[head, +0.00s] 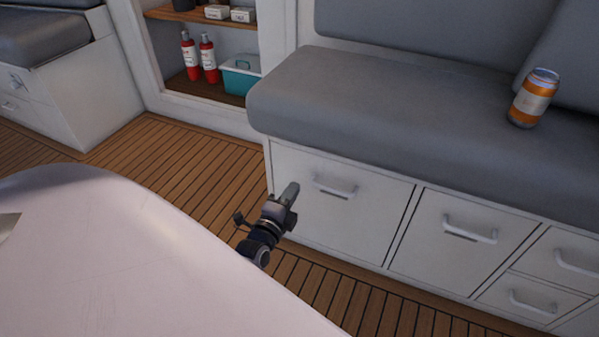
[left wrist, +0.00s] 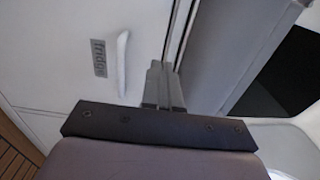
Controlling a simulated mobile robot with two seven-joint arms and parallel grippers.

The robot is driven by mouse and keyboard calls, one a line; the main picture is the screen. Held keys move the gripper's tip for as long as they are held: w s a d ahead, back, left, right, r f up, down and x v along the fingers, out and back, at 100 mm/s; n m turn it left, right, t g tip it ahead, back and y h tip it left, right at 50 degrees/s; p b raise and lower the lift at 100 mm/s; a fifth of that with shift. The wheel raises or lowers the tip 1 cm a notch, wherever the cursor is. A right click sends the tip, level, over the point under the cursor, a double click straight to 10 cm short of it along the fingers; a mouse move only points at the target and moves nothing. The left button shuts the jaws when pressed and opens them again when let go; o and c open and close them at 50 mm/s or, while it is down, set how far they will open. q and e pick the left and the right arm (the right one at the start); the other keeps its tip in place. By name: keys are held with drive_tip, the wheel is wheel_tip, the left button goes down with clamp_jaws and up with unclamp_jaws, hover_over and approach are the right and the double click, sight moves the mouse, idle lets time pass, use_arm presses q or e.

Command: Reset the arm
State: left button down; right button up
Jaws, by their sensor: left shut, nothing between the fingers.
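My left gripper (head: 289,193) reaches out past the edge of the white surface in the head view, over the wooden floor and in front of the bench drawers. Its fingers are shut with nothing between them. In the left wrist view the shut fingers (left wrist: 162,86) point at a white panel. A door labelled "fridge" (left wrist: 99,58) with a pale handle (left wrist: 123,62) is to the left of the fingers there. My right gripper is in neither view.
A grey bench seat (head: 370,110) stands above white drawers (head: 340,195) with handles. An orange and white can (head: 533,98) sits on it. A shelf behind holds two red bottles (head: 208,58) and a teal box (head: 240,77). A smooth white surface (head: 130,260) fills the lower left. Plank floor (head: 190,160) lies between.

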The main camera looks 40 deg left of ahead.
use_arm(q)
drive_tip(key=shift+v, duration=1.2)
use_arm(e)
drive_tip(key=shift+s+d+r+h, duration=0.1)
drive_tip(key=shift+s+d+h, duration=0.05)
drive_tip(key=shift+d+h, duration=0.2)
use_arm(q)
drive_tip(key=shift+d, duration=0.1)
